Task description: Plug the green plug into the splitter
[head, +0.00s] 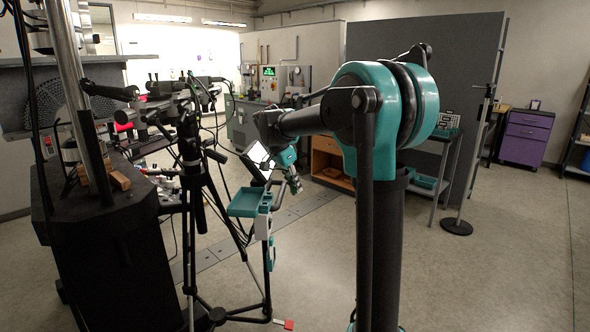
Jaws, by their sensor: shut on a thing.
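My gripper (294,184) is small in the head view, at the end of my teal and black arm. It points down and to the right, just right of a teal tray (245,204) on a stand. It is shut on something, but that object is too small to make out. I cannot pick out the green plug. I cannot identify the splitter either.
A black tripod (190,180) stands left of the tray, with cables around it. A dark bench (105,250) with equipment fills the left. A small red object (289,325) lies low on the floor. Open floor (480,270) lies to the right, past a thin stand (470,180).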

